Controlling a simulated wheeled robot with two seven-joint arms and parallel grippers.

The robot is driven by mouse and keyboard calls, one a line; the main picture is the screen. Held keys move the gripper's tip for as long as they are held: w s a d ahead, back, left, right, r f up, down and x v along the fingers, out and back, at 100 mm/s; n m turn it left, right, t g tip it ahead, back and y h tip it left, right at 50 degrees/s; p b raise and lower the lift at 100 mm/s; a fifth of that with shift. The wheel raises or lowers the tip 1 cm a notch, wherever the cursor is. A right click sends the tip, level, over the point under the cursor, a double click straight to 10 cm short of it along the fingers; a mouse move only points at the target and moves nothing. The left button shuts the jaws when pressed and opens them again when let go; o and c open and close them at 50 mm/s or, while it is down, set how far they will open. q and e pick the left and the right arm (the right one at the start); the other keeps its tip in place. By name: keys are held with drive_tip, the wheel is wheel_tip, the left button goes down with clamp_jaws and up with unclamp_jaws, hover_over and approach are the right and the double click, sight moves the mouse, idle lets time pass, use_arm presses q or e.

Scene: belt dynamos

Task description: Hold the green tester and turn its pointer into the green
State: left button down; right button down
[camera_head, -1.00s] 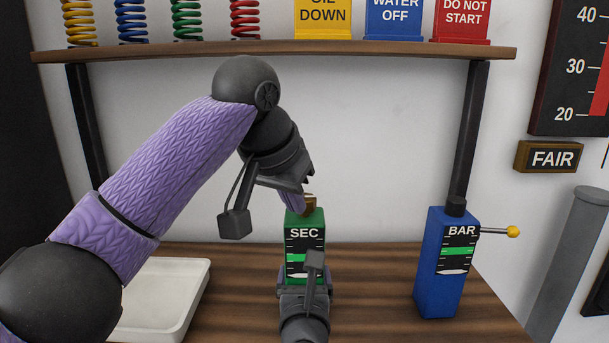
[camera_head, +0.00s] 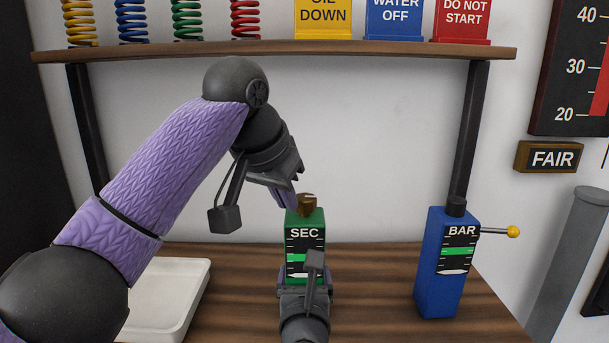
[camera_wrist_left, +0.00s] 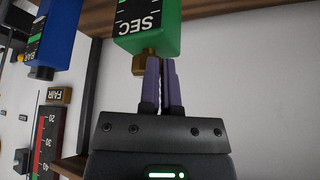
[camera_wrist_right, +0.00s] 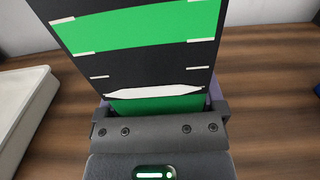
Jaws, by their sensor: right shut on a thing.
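The green tester (camera_head: 320,222), marked SEC, stands upright over the table with a brass knob (camera_head: 307,204) on top. Its white pointer (camera_wrist_right: 152,91) lies low on the black dial, below the green band (camera_wrist_right: 150,28). My right gripper (camera_head: 304,280) is shut on the tester's lower part, from the front. My left gripper (camera_head: 290,197) is at the upper left of the knob. In the left wrist view its two purple fingers (camera_wrist_left: 161,64) are close together with a narrow gap, and the knob (camera_wrist_left: 144,63) shows beside the tips, not clearly between them.
A blue tester (camera_head: 436,280), marked BAR, with a yellow-tipped lever stands on the right. A white tray (camera_head: 190,300) lies at the left, partly behind my left arm. A shelf (camera_head: 280,50) with springs and signs runs above.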

use_arm(q)
drive_tip(key=shift+a, duration=0.1)
drive_tip(key=shift+s+a+r, duration=0.1)
drive_tip(key=shift+s+a, duration=0.1)
drive_tip(key=shift+s, duration=0.05)
wheel_tip(320, 180, up, 6)
drive_tip(key=shift+f, duration=0.15)
drive_tip(key=f, duration=0.2)
drive_tip(key=d+f, duration=0.1)
drive_tip(key=f, duration=0.1)
drive_tip(key=s+d+f, duration=0.1)
drive_tip(key=f, duration=0.1)
drive_tip(key=shift+s+d, duration=0.1)
drive_tip(key=shift+d, duration=0.15)
drive_tip(key=shift+w, duration=0.3)
idle(0.7)
